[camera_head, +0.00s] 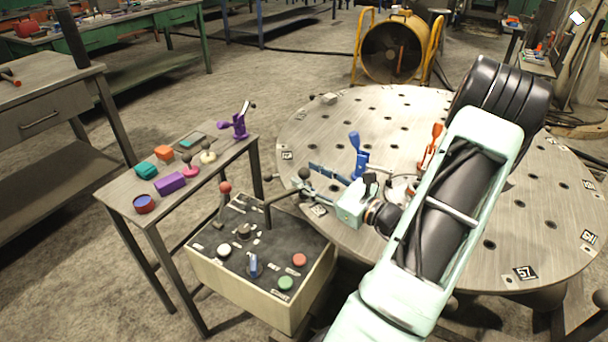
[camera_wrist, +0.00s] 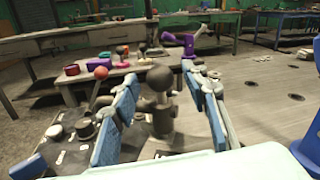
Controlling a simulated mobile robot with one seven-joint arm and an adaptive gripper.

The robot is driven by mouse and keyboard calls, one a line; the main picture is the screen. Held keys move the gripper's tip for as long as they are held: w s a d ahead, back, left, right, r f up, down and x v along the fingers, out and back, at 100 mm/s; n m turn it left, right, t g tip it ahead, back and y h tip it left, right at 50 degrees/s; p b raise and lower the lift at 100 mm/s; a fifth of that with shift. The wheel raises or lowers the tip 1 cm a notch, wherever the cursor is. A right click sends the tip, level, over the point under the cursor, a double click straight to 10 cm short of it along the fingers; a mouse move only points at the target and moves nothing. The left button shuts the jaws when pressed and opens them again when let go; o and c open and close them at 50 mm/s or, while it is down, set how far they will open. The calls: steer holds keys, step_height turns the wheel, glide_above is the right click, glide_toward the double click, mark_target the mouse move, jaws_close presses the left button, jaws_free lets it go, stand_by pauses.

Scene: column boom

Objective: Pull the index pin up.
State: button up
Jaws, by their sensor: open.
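The index pin (camera_wrist: 161,117) shows in the wrist view as a dark ball knob on a thick dark stem, upright. In the head view its dark knob (camera_head: 304,173) shows at the near left rim of the round table, partly hidden by my fingers. My gripper (camera_wrist: 158,76) is open, with one blue-padded finger on the left of the knob and one on the right. Gaps show between the pads and the knob. In the head view my gripper (camera_head: 306,179) reaches in low from the right over the table's edge.
The round holed table (camera_head: 340,110) carries a blue clamp (camera_head: 356,150) and an orange clamp (camera_head: 433,145) near my gripper. A control box (camera_head: 290,312) with a red-knobbed lever (camera_head: 225,188) stands close on the left. Beyond it is a small table (camera_head: 125,193) with several coloured objects.

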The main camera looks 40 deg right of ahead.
steer(key=shift+w+a, duration=0.2)
steer(key=shift+w, duration=0.8)
steer(key=shift+c, duration=0.2)
jaws_close()
